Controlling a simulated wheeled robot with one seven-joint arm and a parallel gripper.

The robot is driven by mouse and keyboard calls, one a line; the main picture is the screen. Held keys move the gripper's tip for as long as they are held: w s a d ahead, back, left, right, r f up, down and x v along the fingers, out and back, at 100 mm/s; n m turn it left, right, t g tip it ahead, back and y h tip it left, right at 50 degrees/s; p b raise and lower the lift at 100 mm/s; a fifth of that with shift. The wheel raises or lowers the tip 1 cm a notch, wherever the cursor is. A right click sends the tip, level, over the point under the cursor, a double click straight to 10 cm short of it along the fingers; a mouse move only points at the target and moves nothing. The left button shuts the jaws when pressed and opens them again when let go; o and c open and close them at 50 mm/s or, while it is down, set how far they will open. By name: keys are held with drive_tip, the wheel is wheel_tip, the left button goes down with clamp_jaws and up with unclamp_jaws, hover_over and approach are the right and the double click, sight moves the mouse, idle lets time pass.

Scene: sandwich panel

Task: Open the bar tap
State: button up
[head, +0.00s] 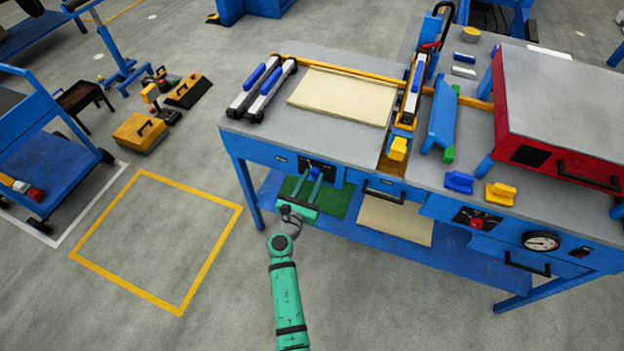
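The bar tap (315,172) appears to be the small blue part on a dark panel in the bench's front face, left of centre. My gripper (308,180) is in front of this panel, its fingers pointing at it. The two fingers stand apart, with a visible gap between them. The fingertips are at or very near the blue part and hide some of it. I cannot tell whether they touch it. My green arm comes up from the bottom of the picture.
The blue workbench (330,147) carries a cream panel (343,96), clamps and a red-sided press (565,115). A gauge (540,241) and a red knob (476,223) are on its front, right. A lower shelf (465,262) is below.

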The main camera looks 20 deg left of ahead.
drive_tip(key=shift+m, duration=0.4)
drive_tip(key=m, duration=0.5)
drive_tip(key=shift+m, duration=0.3)
drive_tip(key=shift+w+m, duration=0.1)
drive_tip(key=shift+m, duration=0.8)
drive_tip(key=shift+d+m, duration=0.2)
drive_tip(key=shift+m, duration=0.8)
drive_tip(key=m, duration=0.5)
drive_tip(key=shift+a, duration=0.2)
drive_tip(key=shift+m, duration=1.3)
drive_tip(key=o, duration=1.1)
drive_tip(key=shift+c, duration=0.2)
